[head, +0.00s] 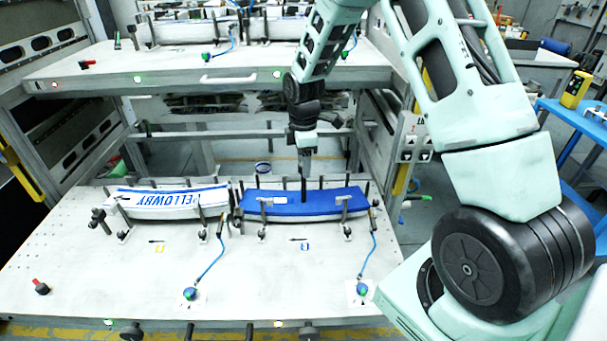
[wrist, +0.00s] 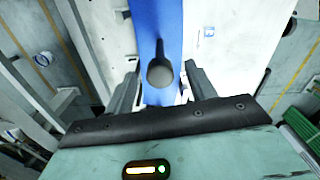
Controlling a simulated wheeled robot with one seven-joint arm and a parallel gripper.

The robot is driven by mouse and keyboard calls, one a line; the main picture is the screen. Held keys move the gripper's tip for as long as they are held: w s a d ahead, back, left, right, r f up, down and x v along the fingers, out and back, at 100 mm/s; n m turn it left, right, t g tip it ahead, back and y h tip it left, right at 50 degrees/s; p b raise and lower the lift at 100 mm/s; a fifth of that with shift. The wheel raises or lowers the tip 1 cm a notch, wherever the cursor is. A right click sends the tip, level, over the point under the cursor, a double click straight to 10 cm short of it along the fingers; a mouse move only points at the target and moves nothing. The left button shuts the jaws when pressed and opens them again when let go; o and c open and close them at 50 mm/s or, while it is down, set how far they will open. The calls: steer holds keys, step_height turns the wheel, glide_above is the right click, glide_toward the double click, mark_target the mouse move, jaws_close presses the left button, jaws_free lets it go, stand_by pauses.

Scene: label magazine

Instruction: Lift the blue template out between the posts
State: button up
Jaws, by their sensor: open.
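The blue template (head: 325,204) is a long, slightly curved strip lying among upright dark posts on the right half of the lower shelf. Clamps stand along its front edge. A dark upright peg (head: 303,190) rises from about its middle. My gripper (head: 305,174) points down above the template. In the wrist view my gripper (wrist: 160,88) is open, with one finger on each side of the peg's round grey top (wrist: 160,73). The blue template (wrist: 158,20) runs away beneath it. I cannot tell whether the fingers touch anything.
A white stack with blue lettering (head: 165,200) lies among posts to the left. Blue cords lead to small round devices (head: 190,293) at the shelf's front. An upper shelf (head: 200,70) hangs above the back. The front of the lower shelf (head: 120,270) is mostly clear.

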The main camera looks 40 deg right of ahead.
step_height(320, 180, down, 6)
steer(key=shift+r+p, duration=0.1)
steer(key=shift+p, duration=0.35)
jaws_close()
steer(key=shift+r+p, duration=4.75)
steer(key=shift+r, duration=1.8)
